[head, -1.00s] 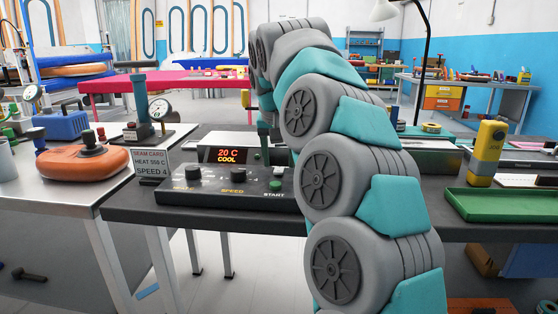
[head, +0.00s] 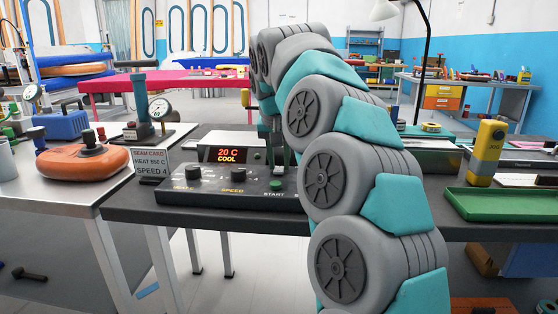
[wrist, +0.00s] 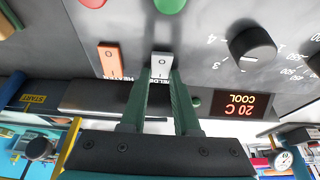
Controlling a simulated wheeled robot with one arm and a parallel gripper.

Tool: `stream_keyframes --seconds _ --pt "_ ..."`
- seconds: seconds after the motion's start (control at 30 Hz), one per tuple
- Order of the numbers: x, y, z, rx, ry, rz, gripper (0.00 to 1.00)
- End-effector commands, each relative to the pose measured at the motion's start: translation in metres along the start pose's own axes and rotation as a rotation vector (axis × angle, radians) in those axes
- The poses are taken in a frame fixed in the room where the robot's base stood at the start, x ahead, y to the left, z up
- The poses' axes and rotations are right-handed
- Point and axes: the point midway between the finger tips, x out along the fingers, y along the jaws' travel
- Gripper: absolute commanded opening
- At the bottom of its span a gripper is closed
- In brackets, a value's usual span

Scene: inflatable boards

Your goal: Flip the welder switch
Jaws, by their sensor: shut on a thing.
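The control panel (head: 215,187) stands on the dark bench, with a red display (head: 233,155) reading 20 C COOL. In the wrist view, the welder switch (wrist: 161,65) is a pale rocker marked O, its label partly covered by my fingers. My gripper (wrist: 161,78) has its two green fingers closed on either side of this switch. An orange rocker switch (wrist: 110,60) with a partly hidden label sits just to its left. In the head view, my arm hides the switches and most of my gripper.
A dark knob (wrist: 252,48) and a green button (wrist: 170,5) are on the panel near my gripper. A seam card (head: 151,163) stands at the panel's left. A green tray (head: 505,204) and a yellow device (head: 487,152) are on the right.

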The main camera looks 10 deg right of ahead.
Motion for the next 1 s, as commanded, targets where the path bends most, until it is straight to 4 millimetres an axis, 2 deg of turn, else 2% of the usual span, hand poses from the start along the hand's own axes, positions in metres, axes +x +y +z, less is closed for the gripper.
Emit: stream_keyframes --seconds 0.37,0.63,1.0 --pt "0.0017 0.0003 0.0010 0.000 0.010 0.000 0.00" --pt "0.0061 0.0018 0.0073 0.001 0.135 0.001 0.00" --pt "-0.0007 0.0007 0.0090 0.001 0.289 0.000 0.00"
